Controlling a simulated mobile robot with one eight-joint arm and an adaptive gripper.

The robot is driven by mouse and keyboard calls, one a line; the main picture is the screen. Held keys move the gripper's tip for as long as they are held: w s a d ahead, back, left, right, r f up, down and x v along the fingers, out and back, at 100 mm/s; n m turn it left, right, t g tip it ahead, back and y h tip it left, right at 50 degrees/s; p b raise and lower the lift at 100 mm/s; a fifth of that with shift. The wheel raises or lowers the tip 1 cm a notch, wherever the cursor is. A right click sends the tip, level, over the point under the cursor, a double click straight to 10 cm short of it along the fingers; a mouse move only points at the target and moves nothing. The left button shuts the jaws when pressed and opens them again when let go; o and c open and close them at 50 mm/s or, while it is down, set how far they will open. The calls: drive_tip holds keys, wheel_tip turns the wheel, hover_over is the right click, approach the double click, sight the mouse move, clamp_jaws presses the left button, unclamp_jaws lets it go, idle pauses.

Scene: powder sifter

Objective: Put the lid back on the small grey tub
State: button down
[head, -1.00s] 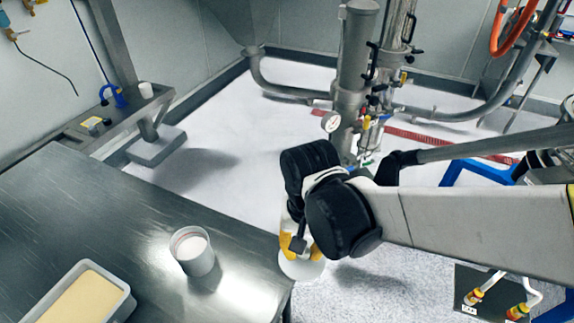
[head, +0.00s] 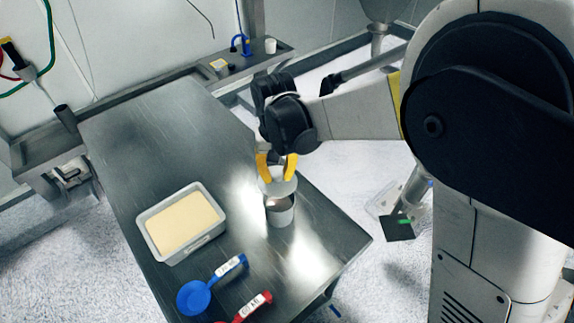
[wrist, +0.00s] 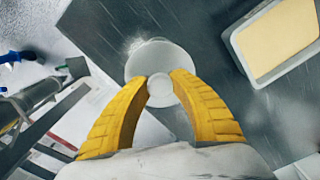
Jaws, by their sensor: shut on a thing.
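The small grey tub (head: 281,213) stands upright on the steel table near its right edge, its rim partly covered in the head view. My gripper (head: 276,168), with yellow fingers, points down over the tub. It is shut on the knob of a pale round lid (head: 279,185). In the wrist view my gripper (wrist: 161,87) has the knob between its fingertips, and the lid (wrist: 161,56) spreads out below. The lid is over the tub and looks a little above its rim; whether they touch I cannot tell.
A grey tray of pale yellow powder (head: 150,246) stands left of the tub on the steel table (head: 150,130). A blue scoop (head: 196,297) and a red-handled tool (head: 250,306) lie at the front. The table's far part is clear.

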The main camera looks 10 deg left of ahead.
drive_tip(key=shift+d+f+b, duration=0.1)
drive_tip(key=shift+f+b, duration=2.05)
drive_tip(key=shift+f, duration=1.05)
drive_tip(key=shift+f+b, duration=0.2)
drive_tip(key=shift+b, duration=0.35)
drive_tip(key=c, duration=0.6)
unclamp_jaws()
drive_tip(key=shift+r, duration=0.15)
drive_tip(key=shift+r+p, duration=2.25)
drive_tip(key=shift+r, duration=1.2)
clamp_jaws()
